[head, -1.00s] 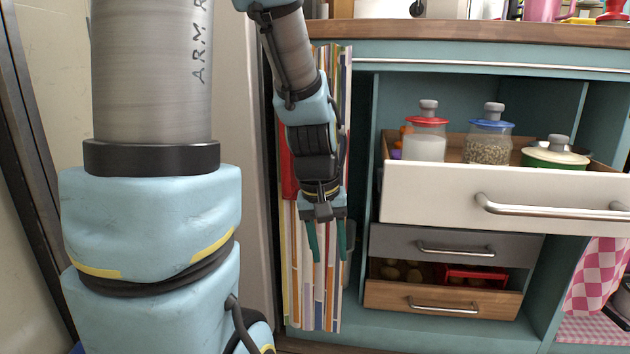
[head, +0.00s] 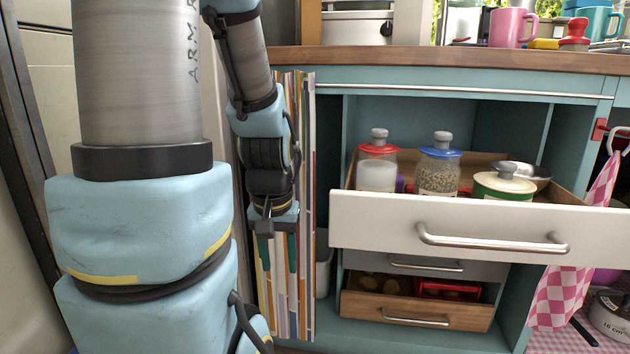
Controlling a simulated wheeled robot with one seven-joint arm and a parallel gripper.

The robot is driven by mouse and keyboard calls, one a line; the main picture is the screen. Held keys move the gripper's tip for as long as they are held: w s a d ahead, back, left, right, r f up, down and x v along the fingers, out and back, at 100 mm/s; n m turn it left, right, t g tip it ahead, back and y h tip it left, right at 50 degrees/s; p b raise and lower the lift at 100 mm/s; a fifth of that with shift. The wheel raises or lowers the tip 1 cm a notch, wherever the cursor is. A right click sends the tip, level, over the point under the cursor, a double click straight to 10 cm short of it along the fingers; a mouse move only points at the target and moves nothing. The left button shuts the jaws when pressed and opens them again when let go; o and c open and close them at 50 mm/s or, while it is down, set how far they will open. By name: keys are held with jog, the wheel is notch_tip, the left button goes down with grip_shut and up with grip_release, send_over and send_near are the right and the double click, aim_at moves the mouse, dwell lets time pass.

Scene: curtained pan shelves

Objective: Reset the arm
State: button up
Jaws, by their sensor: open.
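My gripper (head: 279,248) hangs pointing down in front of the striped curtain (head: 307,190), left of the drawers. Its jaws are open and nothing shows between them; the fingers are hard to pick out against the stripes. My arm comes down from the top of the picture above it. The gripper is apart from the open white drawer (head: 375,228), which stands to its right.
The open drawer holds a red-lidded jar (head: 377,172), a blue-lidded jar (head: 438,172) and a green pot (head: 502,186). Below are a grey drawer (head: 472,268) and a wooden drawer (head: 365,306). A worktop (head: 400,60) runs above; a checked cloth (head: 560,298) hangs at right.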

notch_tip(320, 180, up, 37)
jog(key=p, duration=3.6)
jog(key=shift+p, duration=0.4)
